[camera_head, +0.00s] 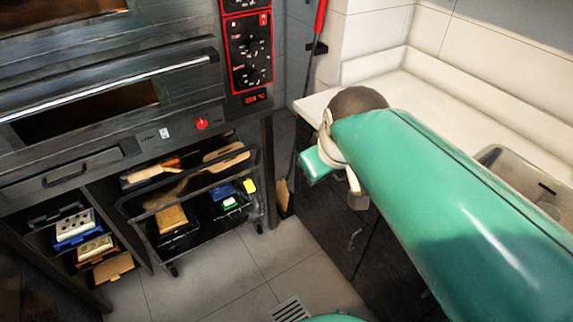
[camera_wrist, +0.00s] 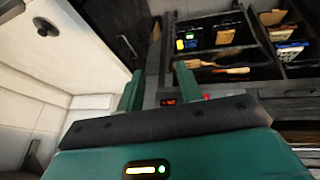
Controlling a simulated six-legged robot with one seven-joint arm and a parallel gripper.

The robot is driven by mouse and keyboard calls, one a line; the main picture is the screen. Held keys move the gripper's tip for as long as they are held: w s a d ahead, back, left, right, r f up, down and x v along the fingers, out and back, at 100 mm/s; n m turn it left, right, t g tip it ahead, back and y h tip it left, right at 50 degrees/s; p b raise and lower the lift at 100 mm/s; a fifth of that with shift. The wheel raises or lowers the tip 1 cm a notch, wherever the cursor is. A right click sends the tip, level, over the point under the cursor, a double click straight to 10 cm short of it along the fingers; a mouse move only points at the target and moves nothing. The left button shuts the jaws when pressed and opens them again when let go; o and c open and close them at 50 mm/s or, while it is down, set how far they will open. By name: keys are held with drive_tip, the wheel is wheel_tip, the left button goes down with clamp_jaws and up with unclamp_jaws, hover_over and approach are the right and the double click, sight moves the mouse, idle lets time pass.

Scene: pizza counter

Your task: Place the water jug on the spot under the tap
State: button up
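I cannot make out a water jug or a tap in either view. In the wrist view, my gripper (camera_wrist: 158,72) shows two green fingers standing apart with nothing held between them. It points past the counter toward the dark shelving. In the head view, my green arm reaches over the counter from the lower right and hides part of it. The sink (camera_head: 492,156) is at the right edge, partly behind my arm. A pale rounded thing (camera_head: 549,211) shows in it, too little of it to name.
The white counter (camera_head: 440,105) looks bare along the tiled wall. A dark oven (camera_head: 110,75) with a red-edged control panel (camera_head: 248,50) stands at left. Below it, a black rack (camera_head: 190,192) holds boards and small boxes. The tiled floor (camera_head: 225,265) is clear around a drain grate (camera_head: 290,310).

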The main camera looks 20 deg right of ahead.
drive_tip(key=s+a+f+m+y, duration=0.1)
drive_tip(key=s+a+m, duration=0.1)
drive_tip(key=s+a, duration=0.3)
drive_tip(key=shift+a+f, duration=0.2)
drive_tip(key=shift+a, duration=0.3)
drive_tip(key=shift+d, duration=0.15)
